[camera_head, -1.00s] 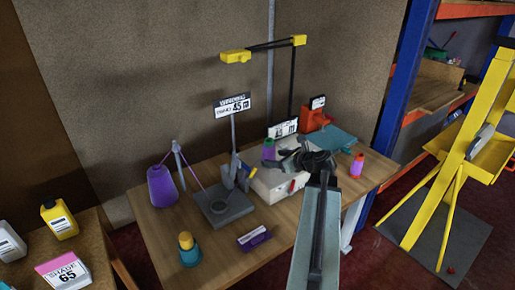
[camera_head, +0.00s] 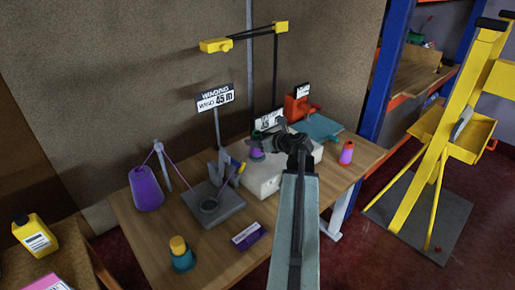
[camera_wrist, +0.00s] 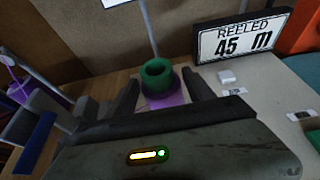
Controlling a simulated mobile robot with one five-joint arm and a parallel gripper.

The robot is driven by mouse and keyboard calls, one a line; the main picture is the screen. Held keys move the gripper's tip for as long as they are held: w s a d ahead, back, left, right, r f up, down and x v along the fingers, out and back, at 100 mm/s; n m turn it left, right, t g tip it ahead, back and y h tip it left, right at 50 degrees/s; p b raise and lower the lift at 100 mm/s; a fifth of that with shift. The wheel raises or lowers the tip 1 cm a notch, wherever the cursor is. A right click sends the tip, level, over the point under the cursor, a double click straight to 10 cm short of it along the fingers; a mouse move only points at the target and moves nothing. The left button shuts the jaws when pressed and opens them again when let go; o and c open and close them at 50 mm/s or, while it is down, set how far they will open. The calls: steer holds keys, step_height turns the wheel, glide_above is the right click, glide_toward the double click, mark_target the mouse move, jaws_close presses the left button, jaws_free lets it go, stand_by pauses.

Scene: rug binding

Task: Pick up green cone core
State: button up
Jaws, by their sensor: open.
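The green cone core (camera_wrist: 157,74) shows in the wrist view as a hollow green ring with a dark band and purple below it. In the head view the green core (camera_head: 257,137) stands upright on the white machine (camera_head: 268,184). My gripper (camera_wrist: 160,80) is open, with one dark finger on each side of the core in the wrist view. In the head view my gripper (camera_head: 272,133) is right beside the core and partly overlaps it. I cannot tell whether the fingers touch it.
A purple cone (camera_head: 146,189), a grey stand (camera_head: 222,207), a teal cone with yellow top (camera_head: 182,262) and a red-purple cone (camera_head: 346,153) share the table. A yellow frame (camera_head: 440,150) stands at right.

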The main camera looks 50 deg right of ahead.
steer(key=b+x, duration=0.1)
steer(key=x, duration=0.3)
steer(key=shift+s, duration=0.2)
steer(key=shift+c, duration=0.2)
jaws_close()
steer(key=shift+r, duration=0.2)
step_height(320, 180, up, 10)
steer(key=p, duration=1)
